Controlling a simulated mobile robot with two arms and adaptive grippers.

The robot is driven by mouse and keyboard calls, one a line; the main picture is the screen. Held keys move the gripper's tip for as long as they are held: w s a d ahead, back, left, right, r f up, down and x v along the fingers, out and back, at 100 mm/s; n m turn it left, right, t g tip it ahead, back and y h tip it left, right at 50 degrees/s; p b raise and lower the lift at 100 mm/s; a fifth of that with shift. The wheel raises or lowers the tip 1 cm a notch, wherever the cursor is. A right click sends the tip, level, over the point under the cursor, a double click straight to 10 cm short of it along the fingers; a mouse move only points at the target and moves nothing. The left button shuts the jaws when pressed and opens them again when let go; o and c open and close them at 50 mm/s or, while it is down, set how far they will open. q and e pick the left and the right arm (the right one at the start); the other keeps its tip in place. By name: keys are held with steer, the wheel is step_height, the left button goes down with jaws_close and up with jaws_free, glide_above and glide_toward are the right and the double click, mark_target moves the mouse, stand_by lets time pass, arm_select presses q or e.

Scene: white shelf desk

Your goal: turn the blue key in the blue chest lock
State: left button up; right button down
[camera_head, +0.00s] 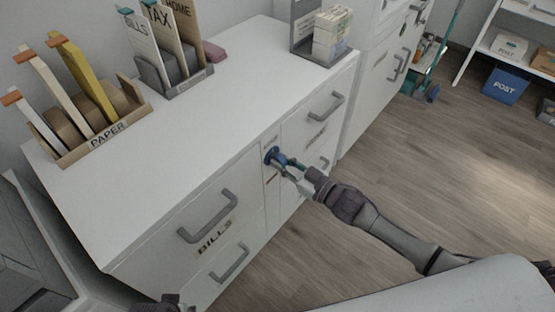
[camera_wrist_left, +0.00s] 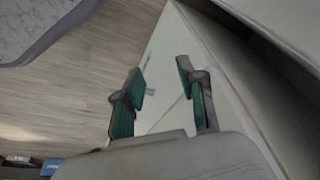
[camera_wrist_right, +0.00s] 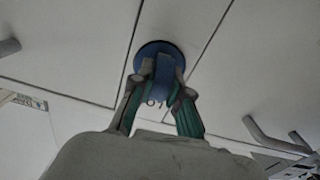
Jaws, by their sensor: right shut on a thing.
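The blue lock (camera_head: 272,155) sits on the narrow strip between the drawer columns of the white chest (camera_head: 200,160). In the right wrist view the round blue lock plate (camera_wrist_right: 150,49) lies flat on the white front, with the blue key (camera_wrist_right: 164,72) standing out from it. My right gripper (camera_head: 284,162) is shut on the key, its fingers on either side of it. The key's inner end is hidden, so its fit in the lock cannot be seen. My left gripper (camera_wrist_left: 162,85) is open and empty in the left wrist view, beside a white furniture side.
On the chest top stand a PAPER holder (camera_head: 105,137), a file rack (camera_head: 175,85) and a grey holder with cards (camera_head: 325,45). Grey drawer handles (camera_head: 208,220) stick out near the lock. The wooden floor (camera_head: 430,160) before the chest is clear.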

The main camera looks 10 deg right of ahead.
steer(key=shift+n, duration=1)
arm_select(q)
steer(key=shift+f, duration=0.4)
arm_select(e)
steer(key=shift+n, duration=1.5)
steer(key=shift+f+n, duration=0.1)
steer(key=shift+n, duration=1.4)
arm_select(q)
steer(key=shift+w+r, duration=0.15)
steer(key=shift+r, duration=0.4)
